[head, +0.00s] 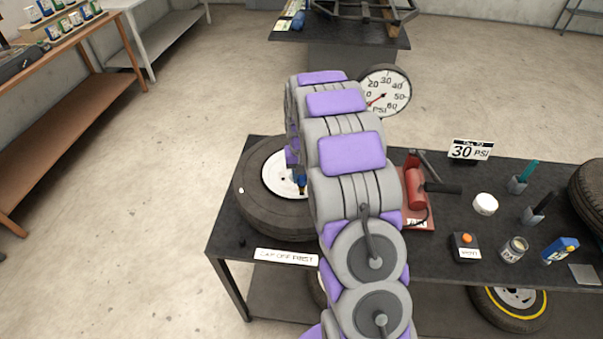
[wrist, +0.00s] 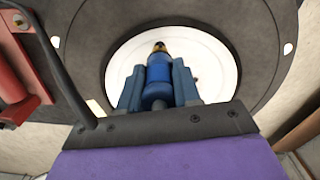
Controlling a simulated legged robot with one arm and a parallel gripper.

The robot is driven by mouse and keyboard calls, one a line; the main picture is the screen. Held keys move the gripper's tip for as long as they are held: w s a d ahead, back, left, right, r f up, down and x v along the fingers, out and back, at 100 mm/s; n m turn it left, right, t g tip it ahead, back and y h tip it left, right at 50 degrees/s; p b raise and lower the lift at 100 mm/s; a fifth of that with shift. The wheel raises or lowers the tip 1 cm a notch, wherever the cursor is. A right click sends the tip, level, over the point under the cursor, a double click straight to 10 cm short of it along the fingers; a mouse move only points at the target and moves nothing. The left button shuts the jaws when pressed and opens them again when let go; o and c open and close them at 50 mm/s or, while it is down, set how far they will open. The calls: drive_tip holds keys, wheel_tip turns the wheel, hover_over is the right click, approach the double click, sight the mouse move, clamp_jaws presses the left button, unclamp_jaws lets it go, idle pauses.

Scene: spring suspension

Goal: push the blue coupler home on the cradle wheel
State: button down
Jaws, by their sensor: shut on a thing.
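The wheel (head: 264,210) lies flat on the dark workbench, with a black tyre and a white centre. The tyre (wrist: 227,25) and white centre (wrist: 205,60) fill most of the wrist view. My gripper (wrist: 158,88) is shut on the blue coupler (wrist: 159,68), with one blue finger on each side of it. The coupler's brass-coloured tip (wrist: 159,47) points away from my gripper, over the white centre. In the head view the blue coupler (head: 301,182) shows small beside my arm, at the wheel's centre. I cannot tell whether the tip touches a valve stem.
A red pump (head: 416,190) stands right of my arm, and a dark hose (wrist: 62,65) runs close by my gripper. A pressure gauge (head: 385,92) stands behind. A "30 PSI" sign (head: 471,150), a white round item (head: 485,204) and small jars are at right.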

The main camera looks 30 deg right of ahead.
drive_tip(key=shift+f, duration=0.55)
drive_tip(key=c, duration=0.7)
unclamp_jaws()
drive_tip(key=shift+r, duration=0.15)
drive_tip(key=shift+r+p, duration=1)
drive_tip(key=shift+r, duration=2.4)
drive_tip(key=s+a+r+n+b, duration=0.1)
drive_tip(key=s+a+r, duration=0.45)
drive_tip(key=s, duration=0.35)
drive_tip(key=s+a+r+n+b, duration=0.1)
drive_tip(key=s+a+r+b, duration=0.1)
drive_tip(key=s+a+r, duration=0.5)
drive_tip(key=shift+n+g, duration=0.9)
drive_tip(key=s+a+f, duration=0.1)
drive_tip(key=s, duration=0.7)
drive_tip(key=s+a+f+b, duration=0.1)
drive_tip(key=s+f, duration=0.1)
drive_tip(key=s, duration=0.6)
drive_tip(key=s+a+f+b, duration=0.1)
drive_tip(key=s+a, duration=0.1)
drive_tip(key=s, duration=0.6)
drive_tip(key=shift+f, duration=0.25)
